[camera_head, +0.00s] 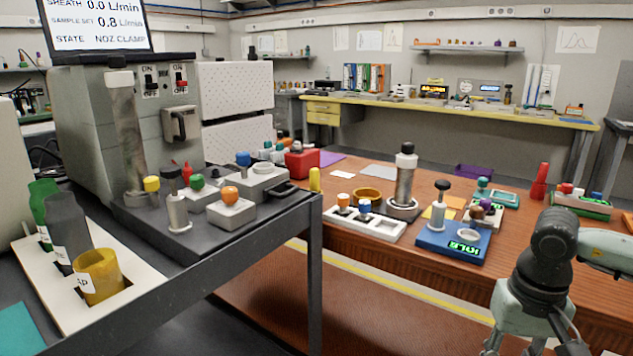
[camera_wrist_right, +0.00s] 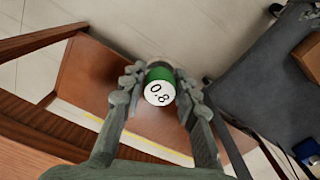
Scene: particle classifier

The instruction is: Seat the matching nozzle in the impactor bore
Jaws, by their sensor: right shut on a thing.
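My right gripper (camera_wrist_right: 158,82) is shut on a green nozzle with a white end face marked 0.8 (camera_wrist_right: 159,93). The marked end faces the wrist camera, and open space and the floor lie beyond it. In the head view my right gripper (camera_head: 522,346) is at the bottom right, partly cut off, and the nozzle cannot be seen there. A white nozzle rack (camera_head: 385,230) on the wooden table holds an orange-topped nozzle (camera_head: 343,200) and a blue-topped nozzle (camera_head: 364,207). A metal cylinder (camera_head: 404,182) stands behind the rack; I cannot make out the bore. My left gripper is not in view.
The display (camera_head: 97,22) reads sample set 0.8 L/min and state NOZ CLAMP. A dark bench (camera_head: 255,228) at left carries knobbed blocks and a rack of bottles. A blue instrument (camera_head: 452,243) stands right of the cylinder.

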